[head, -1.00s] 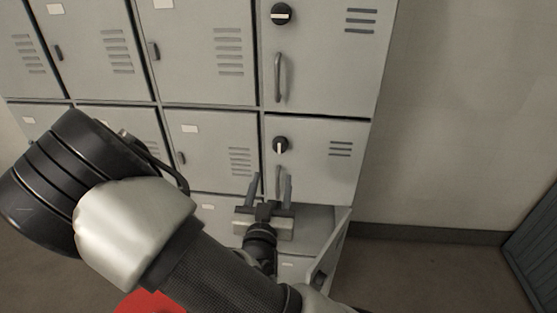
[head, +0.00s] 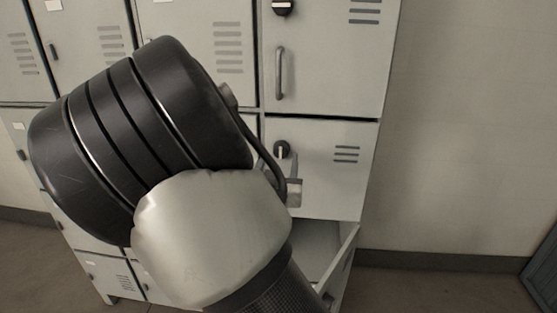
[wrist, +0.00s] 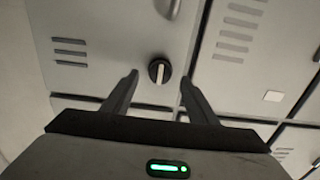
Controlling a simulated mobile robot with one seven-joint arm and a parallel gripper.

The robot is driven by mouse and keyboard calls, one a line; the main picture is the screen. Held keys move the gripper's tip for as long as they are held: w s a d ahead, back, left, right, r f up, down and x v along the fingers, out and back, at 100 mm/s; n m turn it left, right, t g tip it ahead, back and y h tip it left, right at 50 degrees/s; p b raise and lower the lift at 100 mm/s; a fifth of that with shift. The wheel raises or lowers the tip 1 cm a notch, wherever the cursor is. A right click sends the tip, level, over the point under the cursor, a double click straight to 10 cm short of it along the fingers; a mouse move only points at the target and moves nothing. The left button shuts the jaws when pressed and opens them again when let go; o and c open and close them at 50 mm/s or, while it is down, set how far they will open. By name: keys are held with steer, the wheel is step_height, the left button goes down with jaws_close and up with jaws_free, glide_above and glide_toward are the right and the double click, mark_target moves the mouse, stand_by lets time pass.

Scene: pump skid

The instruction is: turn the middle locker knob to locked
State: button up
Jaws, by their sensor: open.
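The middle locker knob (head: 281,149) is a round black dial with a white pointer bar on the middle door of the right column. It is partly hidden by my arm and gripper in the head view. In the wrist view, which looks upside down, the knob (wrist: 159,71) shows whole, its bar close to upright. My gripper (wrist: 160,81) is open, with one fingertip on each side of the knob in that picture. I cannot tell how far the tips are from the door. The middle door (head: 335,178) looks shut.
The upper door has its own knob (head: 283,7) and a bar handle (head: 280,72). Below, a locker door (head: 340,265) stands open. Smaller lockers (head: 190,50) fill the left.

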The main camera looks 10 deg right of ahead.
mark_target(281, 153)
steer(key=shift+x, duration=1.5)
steer(key=shift+c, duration=0.3)
steer(key=c, duration=1)
